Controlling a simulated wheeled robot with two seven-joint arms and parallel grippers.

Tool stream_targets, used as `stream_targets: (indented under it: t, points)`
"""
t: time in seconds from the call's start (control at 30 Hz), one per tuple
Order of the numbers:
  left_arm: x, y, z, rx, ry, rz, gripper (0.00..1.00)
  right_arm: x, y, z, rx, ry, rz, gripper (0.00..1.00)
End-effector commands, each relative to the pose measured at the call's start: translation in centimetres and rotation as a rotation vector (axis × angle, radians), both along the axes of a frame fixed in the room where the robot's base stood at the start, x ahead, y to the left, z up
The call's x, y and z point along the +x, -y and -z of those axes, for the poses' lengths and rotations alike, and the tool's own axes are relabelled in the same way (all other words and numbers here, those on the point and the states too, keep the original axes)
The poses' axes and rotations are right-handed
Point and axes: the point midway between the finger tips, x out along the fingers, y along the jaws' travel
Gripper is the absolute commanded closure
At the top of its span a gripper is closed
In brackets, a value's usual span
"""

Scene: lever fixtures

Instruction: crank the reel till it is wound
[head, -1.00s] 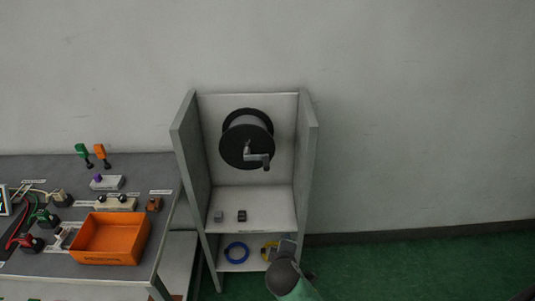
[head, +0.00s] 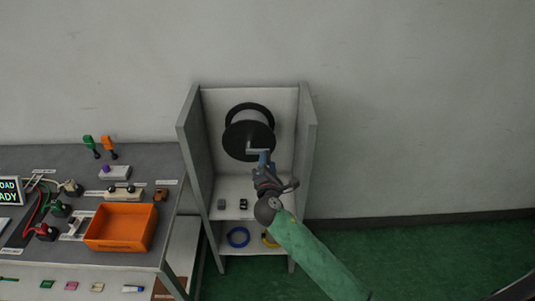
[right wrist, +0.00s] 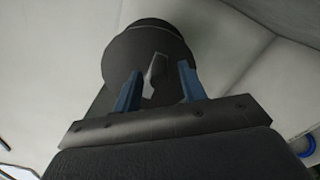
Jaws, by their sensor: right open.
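The reel (head: 240,138), with black discs and a pale drum, is mounted on the back panel of the grey cabinet. Its grey crank (head: 256,151) is on the front disc, its arm lying roughly level and reaching right. My right gripper (head: 264,157) is just below and in front of the crank's outer end. In the right wrist view the reel (right wrist: 128,65) lies ahead, and the grey crank handle (right wrist: 155,72) shows between the two blue fingers of the open right gripper (right wrist: 160,84). I cannot tell whether the fingers touch it. My left gripper is not in view.
The cabinet (head: 191,150) has side walls close on both sides of the reel. Its shelves hold small dark blocks (head: 243,203) and a blue coil (head: 238,237). A table with an orange bin (head: 120,228) and several switches stands at left. The wall right of the cabinet is clear.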

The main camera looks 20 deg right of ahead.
Motion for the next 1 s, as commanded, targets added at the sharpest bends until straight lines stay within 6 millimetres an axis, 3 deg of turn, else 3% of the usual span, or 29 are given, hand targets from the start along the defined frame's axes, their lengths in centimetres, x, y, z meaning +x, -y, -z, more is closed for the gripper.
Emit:
stream_targets:
  t: [0.3, 0.63, 0.87, 1.0]
  points:
    - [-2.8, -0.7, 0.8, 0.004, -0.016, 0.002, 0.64, 3.1, 0.9, -0.1, 0.0, 0.0, 0.0, 0.59]
    - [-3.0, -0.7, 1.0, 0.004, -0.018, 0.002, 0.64, 3.4, 1.0, 0.0, 0.001, -0.001, 0.001, 0.59]
    - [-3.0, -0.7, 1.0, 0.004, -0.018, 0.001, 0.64, 3.4, 1.0, 0.0, 0.001, -0.001, 0.001, 1.0]
    - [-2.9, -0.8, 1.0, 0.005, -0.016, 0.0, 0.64, 3.3, 1.0, 0.1, 0.002, -0.002, 0.0, 1.0]
